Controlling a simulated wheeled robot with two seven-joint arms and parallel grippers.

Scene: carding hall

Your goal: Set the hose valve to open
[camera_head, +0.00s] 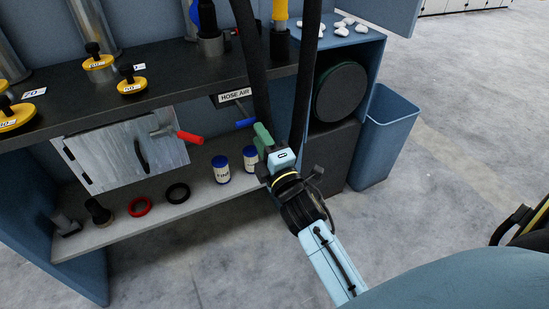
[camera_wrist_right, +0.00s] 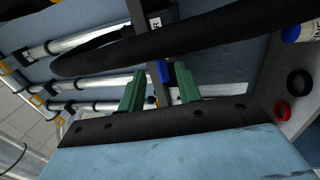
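The hose valve's blue handle (camera_head: 246,122) shows just below the white "HOSE AIR" label (camera_head: 235,94), under the front of the dark shelf. My right gripper (camera_head: 262,137) is close to the handle's right end. In the wrist view its two green fingers are open and apart, with the blue handle (camera_wrist_right: 162,72) showing in the gap between them. I cannot tell whether a finger touches it. A black hose hangs in front and hides part of the valve. The valve's set position cannot be read. My left gripper is not in view.
Black hoses (camera_head: 252,62) hang beside my right gripper. A red-handled lever (camera_head: 188,137) sits on a grey metal box (camera_head: 112,157) to the left. Blue-capped jars (camera_head: 221,171) and rings stand on the lower shelf (camera_head: 100,238). A blue bin (camera_head: 385,140) stands right; the floor in front is clear.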

